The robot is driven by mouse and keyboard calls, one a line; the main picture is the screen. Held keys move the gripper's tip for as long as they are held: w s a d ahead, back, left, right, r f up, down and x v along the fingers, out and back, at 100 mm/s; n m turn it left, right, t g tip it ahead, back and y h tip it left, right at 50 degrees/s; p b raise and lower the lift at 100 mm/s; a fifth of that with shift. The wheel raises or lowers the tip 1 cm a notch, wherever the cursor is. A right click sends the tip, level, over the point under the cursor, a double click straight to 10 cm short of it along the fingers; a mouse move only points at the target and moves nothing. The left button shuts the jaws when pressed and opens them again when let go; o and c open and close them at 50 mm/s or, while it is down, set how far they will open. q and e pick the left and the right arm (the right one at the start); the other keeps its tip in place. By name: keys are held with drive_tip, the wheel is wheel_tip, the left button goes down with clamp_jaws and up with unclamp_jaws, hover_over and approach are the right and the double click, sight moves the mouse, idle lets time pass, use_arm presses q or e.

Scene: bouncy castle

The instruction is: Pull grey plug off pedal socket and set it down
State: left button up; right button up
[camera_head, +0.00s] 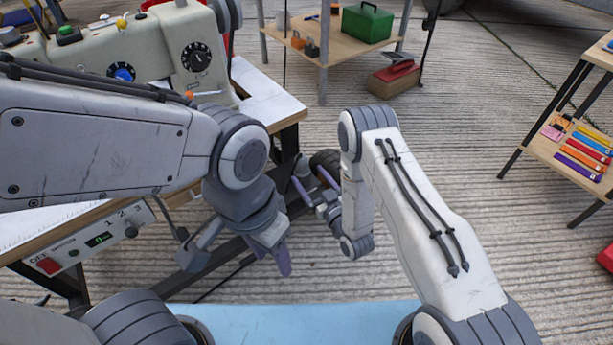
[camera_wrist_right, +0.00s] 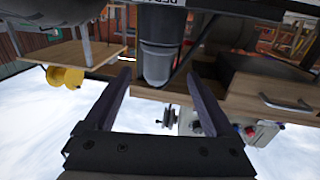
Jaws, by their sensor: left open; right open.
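The grey plug (camera_wrist_right: 157,62) is a dark grey cylinder at the top middle of the right wrist view, which looks tilted over. It sits in the pedal socket, beneath a partly cut-off label (camera_wrist_right: 168,3) on the machine table's underside. My right gripper (camera_wrist_right: 152,82) is open, one finger on each side of the plug, with visible gaps. In the head view my right gripper (camera_head: 313,184) is beside the table's right end. My left gripper (camera_head: 268,253) is open and empty, lower and to the left, fingers pointing down.
A sewing machine (camera_head: 150,45) stands on the table behind my left arm. The table's control box (camera_head: 90,240) has a red switch. A shelf (camera_head: 340,48) with a green toolbox (camera_head: 367,22) stands at the back; another rack (camera_head: 555,150) is right.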

sight(299, 160)
drive_tip(key=b+x, duration=0.4)
drive_tip(key=x, duration=0.4)
drive_tip(key=shift+w+d+f, duration=0.1)
drive_tip(key=shift+w+d, duration=0.05)
drive_tip(key=shift+w+a, duration=0.35)
drive_tip(key=shift+w, duration=0.25)
clamp_jaws()
drive_tip(key=shift+r+p, duration=1.75)
drive_tip(key=shift+r, duration=0.7)
drive_tip(key=shift+r, duration=0.1)
wheel_tip(299, 160, up, 4)
drive_tip(key=p, duration=0.3)
drive_tip(key=shift+s, duration=0.1)
